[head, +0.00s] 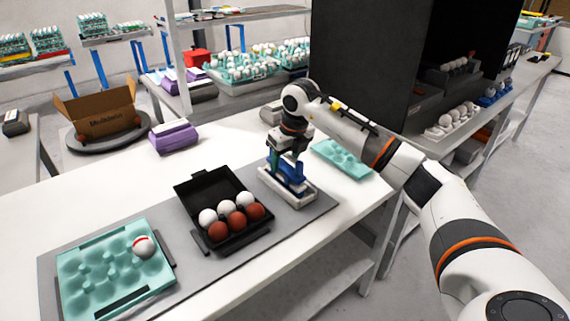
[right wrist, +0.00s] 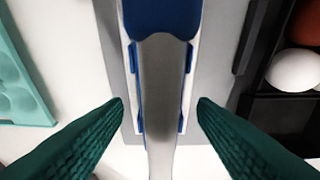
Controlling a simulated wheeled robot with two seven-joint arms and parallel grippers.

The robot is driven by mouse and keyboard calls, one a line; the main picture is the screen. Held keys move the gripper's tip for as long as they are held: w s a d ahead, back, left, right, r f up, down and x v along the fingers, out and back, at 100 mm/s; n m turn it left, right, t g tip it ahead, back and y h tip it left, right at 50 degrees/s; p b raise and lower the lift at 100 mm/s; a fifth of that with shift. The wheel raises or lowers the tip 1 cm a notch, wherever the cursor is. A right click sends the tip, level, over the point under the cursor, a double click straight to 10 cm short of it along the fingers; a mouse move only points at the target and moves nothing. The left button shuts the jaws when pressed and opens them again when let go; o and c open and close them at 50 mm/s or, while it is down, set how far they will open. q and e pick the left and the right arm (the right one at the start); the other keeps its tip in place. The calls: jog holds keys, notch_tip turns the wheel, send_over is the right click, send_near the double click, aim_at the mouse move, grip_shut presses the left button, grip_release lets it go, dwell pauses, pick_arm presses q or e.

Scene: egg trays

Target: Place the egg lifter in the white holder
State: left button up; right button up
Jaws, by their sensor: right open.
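The egg lifter, with a blue part and a grey metal part (right wrist: 160,85), runs along the middle of the right wrist view. Its blue part (head: 290,163) shows partly behind my gripper in the head view. The white holder (head: 306,197) stands on the grey mat, and the lifter appears to be in or just over it; how it is seated is hidden. The holder's white edges and blue tabs show beside the lifter in the wrist view (right wrist: 131,75). My right gripper (right wrist: 160,104) is open, its green fingers apart on either side of the lifter. My left gripper is not in view.
A black egg box (head: 188,184) with white and brown eggs is left of the holder. A teal tray (head: 75,290) with one red-marked white egg (head: 143,246) lies front left. Another teal tray (head: 343,160) lies to the right. A purple carton (head: 174,137) stands behind.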

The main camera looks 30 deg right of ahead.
jog(key=v, duration=1)
jog(key=shift+s+r, duration=0.15)
jog(key=shift+r, duration=0.15)
